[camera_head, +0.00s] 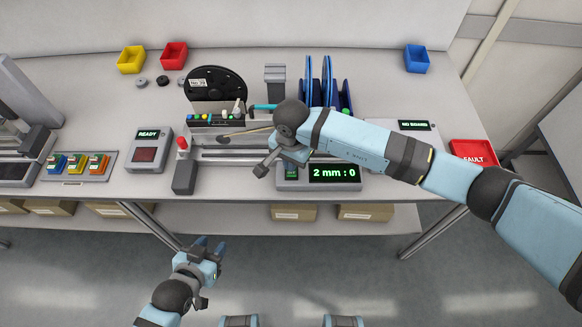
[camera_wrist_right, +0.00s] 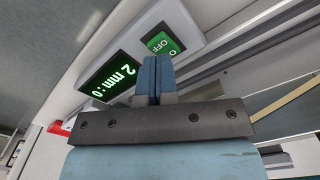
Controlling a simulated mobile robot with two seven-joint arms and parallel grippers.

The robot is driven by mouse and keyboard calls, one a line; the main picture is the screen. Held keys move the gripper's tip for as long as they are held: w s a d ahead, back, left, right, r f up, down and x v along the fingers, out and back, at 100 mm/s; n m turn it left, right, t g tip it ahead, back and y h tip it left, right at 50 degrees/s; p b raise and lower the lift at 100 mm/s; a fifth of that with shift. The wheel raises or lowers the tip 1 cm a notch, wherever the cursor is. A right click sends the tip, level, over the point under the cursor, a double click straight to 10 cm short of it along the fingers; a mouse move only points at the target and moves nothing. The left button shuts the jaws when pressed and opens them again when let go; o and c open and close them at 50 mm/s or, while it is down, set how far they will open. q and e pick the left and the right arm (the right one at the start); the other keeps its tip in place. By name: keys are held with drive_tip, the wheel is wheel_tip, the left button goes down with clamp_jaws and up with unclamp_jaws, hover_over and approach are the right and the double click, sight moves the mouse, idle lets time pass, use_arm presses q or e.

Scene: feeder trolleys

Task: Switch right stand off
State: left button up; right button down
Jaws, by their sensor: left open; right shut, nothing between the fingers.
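The stand's control box (camera_head: 315,184) at the bench's front edge has a display (camera_head: 334,173) reading "2 mm : 0" in green. Left of the display is a green-lit switch (camera_head: 291,173). My left gripper (camera_head: 210,245) is open and empty below the bench front.
A rail (camera_head: 225,154) runs behind the control box. Blue reels (camera_head: 327,80) stand behind my right arm.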

drive_tip(key=shift+f+b, duration=1.55)
drive_tip(key=shift+f, duration=0.05)
idle(1.0)
drive_tip(key=shift+r, duration=0.2)
drive_tip(key=shift+r+p, duration=0.35)
drive_tip(key=shift+r, duration=0.15)
drive_tip(key=shift+r+p, duration=0.9)
drive_tip(key=shift+r, duration=1.95)
